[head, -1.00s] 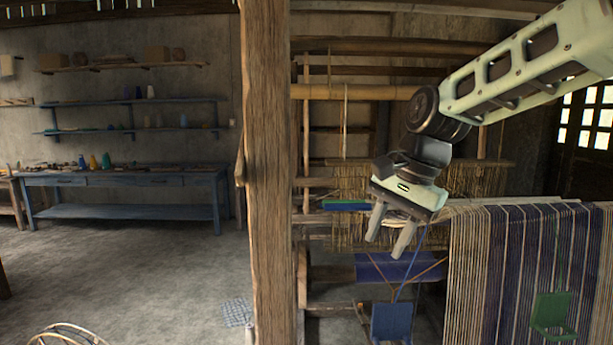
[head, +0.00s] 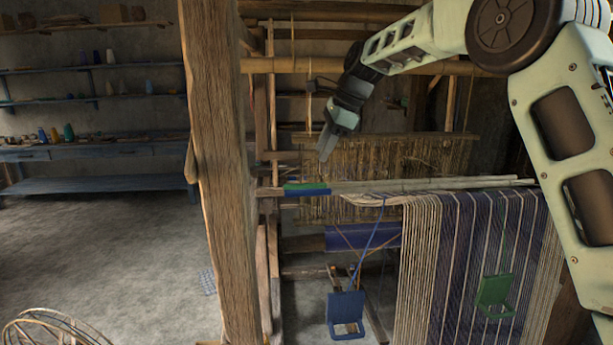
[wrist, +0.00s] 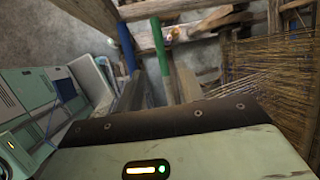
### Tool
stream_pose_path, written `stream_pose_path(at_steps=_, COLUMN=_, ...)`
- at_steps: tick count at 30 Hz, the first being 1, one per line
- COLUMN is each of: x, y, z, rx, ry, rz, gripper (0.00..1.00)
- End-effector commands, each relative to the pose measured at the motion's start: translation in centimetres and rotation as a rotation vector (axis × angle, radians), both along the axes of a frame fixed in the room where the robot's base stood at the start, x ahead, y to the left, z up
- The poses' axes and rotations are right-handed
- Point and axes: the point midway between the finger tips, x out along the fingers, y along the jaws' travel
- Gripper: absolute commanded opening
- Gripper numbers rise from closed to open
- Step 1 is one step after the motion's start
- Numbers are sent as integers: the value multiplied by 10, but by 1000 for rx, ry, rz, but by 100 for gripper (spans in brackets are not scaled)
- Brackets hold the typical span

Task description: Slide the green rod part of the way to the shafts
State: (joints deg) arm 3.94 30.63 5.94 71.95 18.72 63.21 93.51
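The green rod (head: 305,186) shows at the left side of the loom in the head view, lying along the blue rod (head: 307,192). In the wrist view the green rod (wrist: 159,45) shows ahead of my fingers, to the right of the blue rod (wrist: 126,45). My gripper (head: 325,155) points down just above the rods' right part in the head view. In the wrist view its fingers (wrist: 154,78) stand apart, with the green rod in line with the gap. I cannot tell whether a finger touches a rod. The shafts (head: 385,170) hang to the right as straw-coloured strands.
Striped warp cloth (head: 470,250) spreads at the right. A green-framed piece (head: 495,293) and a blue-framed piece (head: 346,312) hang lower down. A thick wooden post (head: 215,170) stands left of the loom. Pale bars (head: 440,188) run to the right of the rods.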

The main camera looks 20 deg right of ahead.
Motion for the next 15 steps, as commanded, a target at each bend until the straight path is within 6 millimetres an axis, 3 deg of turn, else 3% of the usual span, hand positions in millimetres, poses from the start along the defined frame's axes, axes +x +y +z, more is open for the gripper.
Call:
stream_pose_path(at_steps=9, x=16, y=23, z=-57, rx=-1, ry=3, rz=3, gripper=38)
stream_pose_path(at_steps=15, x=22, y=32, z=-81, rx=0, ry=1, rz=3, gripper=38)
